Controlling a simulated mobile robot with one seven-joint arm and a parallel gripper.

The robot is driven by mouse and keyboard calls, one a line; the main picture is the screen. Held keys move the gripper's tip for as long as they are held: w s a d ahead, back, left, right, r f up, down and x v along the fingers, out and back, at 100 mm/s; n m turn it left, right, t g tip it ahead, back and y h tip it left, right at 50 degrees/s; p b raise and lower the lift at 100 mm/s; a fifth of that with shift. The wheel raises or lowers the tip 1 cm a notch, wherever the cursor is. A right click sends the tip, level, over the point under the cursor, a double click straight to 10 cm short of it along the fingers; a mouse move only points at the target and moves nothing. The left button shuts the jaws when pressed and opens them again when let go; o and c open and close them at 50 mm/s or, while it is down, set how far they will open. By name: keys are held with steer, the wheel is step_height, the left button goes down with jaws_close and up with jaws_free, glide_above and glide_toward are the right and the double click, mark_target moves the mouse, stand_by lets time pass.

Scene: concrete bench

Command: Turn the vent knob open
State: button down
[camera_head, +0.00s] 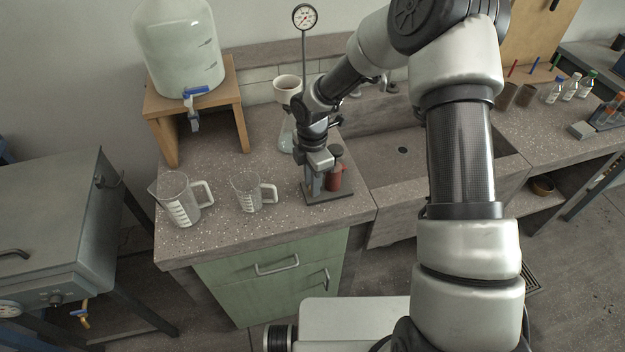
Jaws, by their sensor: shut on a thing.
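My gripper (313,185) points down over a small dark base plate (327,196) on the left bench top. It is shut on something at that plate. The held part is mostly hidden by the fingers, and I cannot tell from this view whether it is the vent knob or which way it is turned. A small dark round knob (57,299) shows on the front of the grey metal cabinet (50,230) at the left, far from my gripper.
Two clear measuring jugs (175,200) (248,192) stand left of the plate. A flask (287,132) and a dial gauge on a rod (305,17) are behind. A large bottle (180,50) sits on a wooden stand (160,133). The sink (440,170) lies to the right.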

steer(key=shift+n, duration=0.5)
steer(key=c, duration=1.6)
jaws_free()
steer(key=shift+r, duration=0.1)
step_height(320, 180, up, 17)
steer(key=shift+r+p, duration=0.15)
steer(key=shift+p, duration=0.6)
